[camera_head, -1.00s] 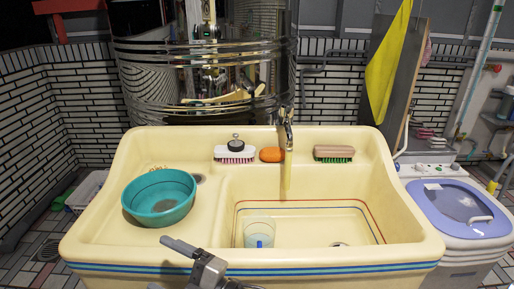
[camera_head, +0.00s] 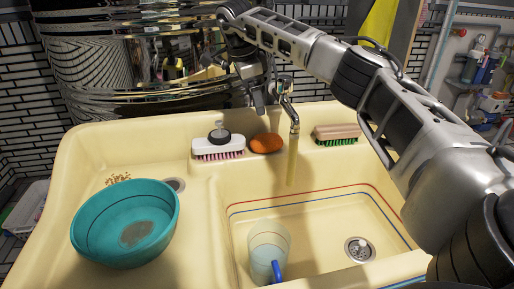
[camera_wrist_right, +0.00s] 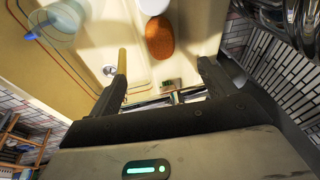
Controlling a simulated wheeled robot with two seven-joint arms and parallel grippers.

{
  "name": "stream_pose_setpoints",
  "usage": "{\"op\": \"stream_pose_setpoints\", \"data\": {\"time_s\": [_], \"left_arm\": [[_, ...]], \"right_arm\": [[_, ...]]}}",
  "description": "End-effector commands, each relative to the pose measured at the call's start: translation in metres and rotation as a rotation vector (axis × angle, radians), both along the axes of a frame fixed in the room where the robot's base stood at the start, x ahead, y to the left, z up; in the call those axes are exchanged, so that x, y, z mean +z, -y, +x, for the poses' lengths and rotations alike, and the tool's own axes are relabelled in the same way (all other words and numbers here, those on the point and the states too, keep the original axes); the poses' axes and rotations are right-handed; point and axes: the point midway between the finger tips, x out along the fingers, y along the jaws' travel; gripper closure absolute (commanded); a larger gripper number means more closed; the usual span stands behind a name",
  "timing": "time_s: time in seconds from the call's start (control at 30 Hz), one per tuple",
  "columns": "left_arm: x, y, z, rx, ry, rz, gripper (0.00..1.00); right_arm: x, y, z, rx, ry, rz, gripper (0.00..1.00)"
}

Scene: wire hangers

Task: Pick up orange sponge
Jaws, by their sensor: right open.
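The orange sponge (camera_head: 266,143) is a rounded block lying on the back ledge of the cream sink, left of the faucet. In the right wrist view the sponge (camera_wrist_right: 160,37) shows ahead of the fingers, near the middle top. My right gripper (camera_head: 268,98) hangs just above and behind the sponge, pointing down. In the wrist view my right gripper (camera_wrist_right: 164,72) is open, with nothing between its fingers. My left gripper is in no current view.
A white brush (camera_head: 218,149) with pink bristles sits close left of the sponge, a dark-and-white knob on it. The faucet (camera_head: 293,120) stands close right, then a green-bristled brush (camera_head: 337,133). A teal basin (camera_head: 125,222) is left; a clear cup (camera_head: 268,250) stands in the sink.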

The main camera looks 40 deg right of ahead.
Motion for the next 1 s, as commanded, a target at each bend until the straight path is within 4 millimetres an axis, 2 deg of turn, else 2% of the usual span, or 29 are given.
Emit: {"op": "stream_pose_setpoints", "data": {"time_s": [0.13, 0.4, 0.5, 0.77, 1.0], "left_arm": [[-0.002, 0.000, 0.000, 0.001, 0.002, -0.003, 0.64], [-0.004, 0.000, 0.000, -0.001, 0.005, -0.001, 0.64], [-0.005, 0.000, 0.000, -0.001, 0.005, -0.001, 0.64], [-0.005, 0.000, 0.000, -0.001, 0.007, -0.001, 0.64], [-0.006, 0.000, 0.000, -0.001, 0.010, 0.000, 0.64]], "right_arm": [[-0.017, 0.012, -0.003, -0.011, -0.011, -0.017, 0.17], [-0.072, 0.026, -0.001, -0.009, -0.009, -0.013, 0.17], [-0.087, 0.030, 0.000, -0.010, -0.007, -0.012, 0.17], [-0.105, 0.035, 0.001, -0.008, -0.006, -0.012, 0.17], [-0.140, 0.043, 0.002, -0.009, -0.006, -0.011, 0.17]]}}
